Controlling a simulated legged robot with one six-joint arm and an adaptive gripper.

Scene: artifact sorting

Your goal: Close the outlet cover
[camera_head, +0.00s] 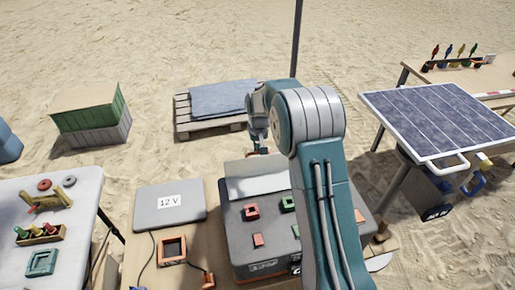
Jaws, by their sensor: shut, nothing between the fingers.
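A grey outlet box (238,240) stands on the wooden table in front of me. Red and green square sockets, including a red one (251,212) and a green one (288,203), show on its top. A pale panel (262,185) at the box's far side looks like the outlet cover; it appears raised, but its exact angle is unclear. My gripper (258,146) points down above or beyond the panel's far edge. It is small in view and shut, with nothing held. I cannot tell whether it touches the panel. My arm hides the right part of the box.
A grey 12 V unit (170,206), an orange frame (172,250) and cables lie left of the box. A white table (80,190) with small parts is farther left. A solar panel (438,118) stands right. A pallet (183,119) and a pole (297,40) are behind.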

